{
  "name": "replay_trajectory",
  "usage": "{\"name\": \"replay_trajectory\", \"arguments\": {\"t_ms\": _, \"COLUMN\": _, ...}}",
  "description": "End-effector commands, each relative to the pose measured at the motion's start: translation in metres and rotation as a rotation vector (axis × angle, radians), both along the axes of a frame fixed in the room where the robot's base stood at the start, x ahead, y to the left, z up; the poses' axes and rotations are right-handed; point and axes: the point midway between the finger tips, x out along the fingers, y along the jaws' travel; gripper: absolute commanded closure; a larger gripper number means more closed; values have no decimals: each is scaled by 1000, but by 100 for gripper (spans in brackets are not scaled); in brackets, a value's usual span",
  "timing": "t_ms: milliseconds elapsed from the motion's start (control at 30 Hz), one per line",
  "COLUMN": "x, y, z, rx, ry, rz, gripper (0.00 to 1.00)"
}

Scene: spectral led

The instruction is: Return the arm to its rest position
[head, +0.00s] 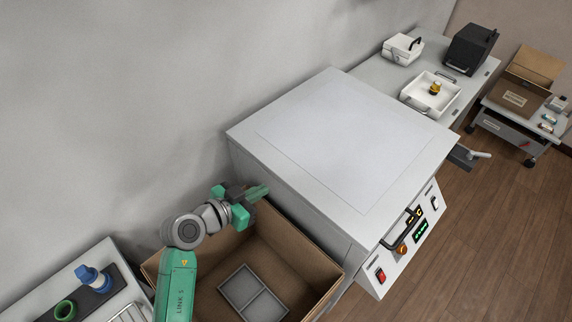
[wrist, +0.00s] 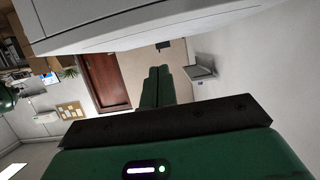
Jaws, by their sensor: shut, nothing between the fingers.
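My gripper (head: 258,192) is green and shows in the head view above the back edge of an open cardboard box, close to the left side of the large white machine. Its fingers are together with nothing between them. In the wrist view the green fingers (wrist: 157,88) lie side by side and point out into the room. My green arm link rises from the bottom of the head view, in front of the box's left wall. I cannot tell the exact gap between my gripper and the machine.
The white machine (head: 345,145) has a flat top and a front panel with a black handle. The cardboard box (head: 300,250) holds a grey divided tray (head: 253,293). A side table (head: 103,262) stands at lower left. A white tray (head: 445,103) and a cart (head: 510,125) stand at the back right.

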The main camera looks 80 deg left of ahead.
Motion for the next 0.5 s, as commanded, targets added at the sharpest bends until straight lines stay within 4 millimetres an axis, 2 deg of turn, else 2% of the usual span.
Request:
{"name": "replay_trajectory", "arguments": {"t_ms": 333, "x": 1, "y": 0, "z": 0, "rx": 1, "ry": 0, "rz": -1, "gripper": 100}}
{"name": "replay_trajectory", "arguments": {"t_ms": 367, "x": 11, "y": 0, "z": 7, "rx": 11, "ry": -3, "rz": -12, "gripper": 100}}
{"name": "replay_trajectory", "arguments": {"t_ms": 433, "x": 43, "y": -5, "z": 29, "rx": 43, "ry": -12, "rz": -50, "gripper": 100}}
{"name": "replay_trajectory", "arguments": {"t_ms": 467, "x": 62, "y": -9, "z": 43, "rx": 61, "ry": -21, "rz": -71, "gripper": 100}}
{"name": "replay_trajectory", "arguments": {"t_ms": 500, "x": 90, "y": -16, "z": 63, "rx": 90, "ry": -34, "rz": -102, "gripper": 100}}
